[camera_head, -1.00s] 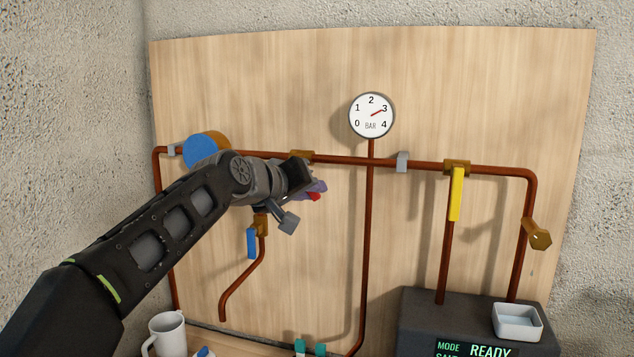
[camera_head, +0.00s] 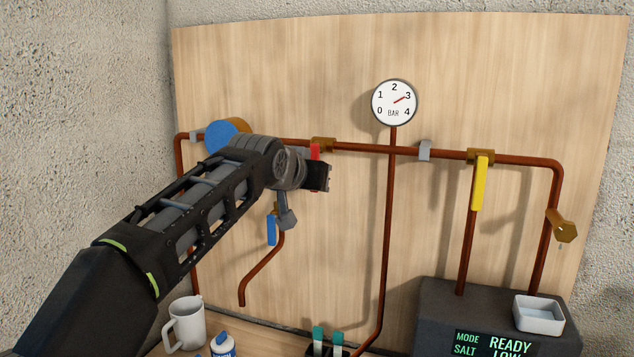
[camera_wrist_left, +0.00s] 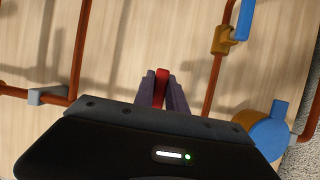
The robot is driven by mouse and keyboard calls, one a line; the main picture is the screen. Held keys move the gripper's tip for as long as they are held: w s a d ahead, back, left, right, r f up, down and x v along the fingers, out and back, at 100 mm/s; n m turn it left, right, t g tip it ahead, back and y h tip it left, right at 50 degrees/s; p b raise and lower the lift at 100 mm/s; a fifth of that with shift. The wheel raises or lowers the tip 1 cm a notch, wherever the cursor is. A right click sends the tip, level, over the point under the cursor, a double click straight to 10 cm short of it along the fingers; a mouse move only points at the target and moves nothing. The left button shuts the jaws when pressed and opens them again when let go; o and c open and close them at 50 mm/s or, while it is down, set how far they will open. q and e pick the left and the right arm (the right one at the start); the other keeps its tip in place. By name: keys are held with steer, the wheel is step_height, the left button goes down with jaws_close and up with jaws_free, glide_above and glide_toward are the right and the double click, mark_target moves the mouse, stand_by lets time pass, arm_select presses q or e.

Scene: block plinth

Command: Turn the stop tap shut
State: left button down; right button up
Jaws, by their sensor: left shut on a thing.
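The tap with the red lever sits on the horizontal copper pipe. Its brass body (camera_head: 323,144) shows in the head view, with the upper part of the red lever (camera_head: 315,151) just below it. The lever hangs down, roughly across the pipe. My left gripper (camera_head: 318,176) covers its lower part in the head view. In the left wrist view the red lever (camera_wrist_left: 161,88) stands between the two purple fingers of my left gripper (camera_wrist_left: 161,77), which are shut on it. The tap body is hidden there by my gripper. My right gripper is not in view.
A blue round knob (camera_head: 221,135) is left of the tap, a blue lever (camera_head: 271,230) below, a yellow lever (camera_head: 480,184) to the right. The gauge (camera_head: 394,103) reads just under 3. A mug (camera_head: 187,325) and a grey unit (camera_head: 437,300) with a white tray (camera_head: 539,315) stand below.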

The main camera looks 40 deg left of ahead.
arm_select(q)
steer(key=shift+f, duration=0.1)
steer(key=c, duration=1.4)
jaws_free()
steer(key=shift+o, duration=0.2)
steer(key=shift+s, duration=0.1)
steer(key=b+v, duration=0.1)
steer(key=v, duration=0.6)
steer(key=shift+s+r, duration=0.25)
